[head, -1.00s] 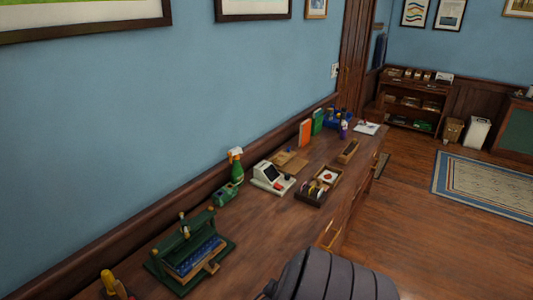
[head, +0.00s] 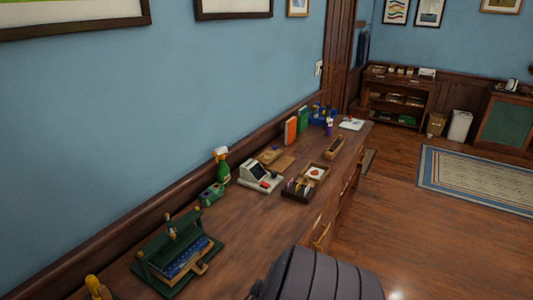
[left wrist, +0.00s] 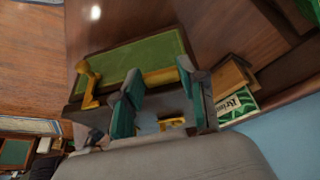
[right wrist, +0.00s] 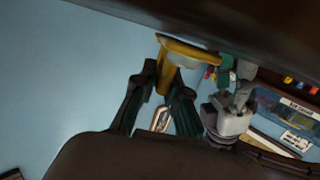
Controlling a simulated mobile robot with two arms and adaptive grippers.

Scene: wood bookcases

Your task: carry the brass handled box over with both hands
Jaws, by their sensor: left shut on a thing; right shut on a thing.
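The brass handled box shows in the left wrist view with a green top (left wrist: 135,65) in a dark wooden frame. Its brass handle parts (left wrist: 89,84) show near my left gripper (left wrist: 155,100), whose teal fingers are shut on a handle. In the right wrist view, my right gripper (right wrist: 165,92) is shut on a brass handle (right wrist: 167,66). A dark surface, apparently the box's side, runs along the top of that view. Neither the box nor either gripper shows in the head view.
A long wooden desk (head: 255,220) runs along the blue wall, holding a green press (head: 178,250), a card machine (head: 260,176) and a sorting tray (head: 307,180). A dark grey padded shape (head: 320,275) stands before it. Wooden floor (head: 400,225) is open at right, with a rug (head: 475,175) beyond.

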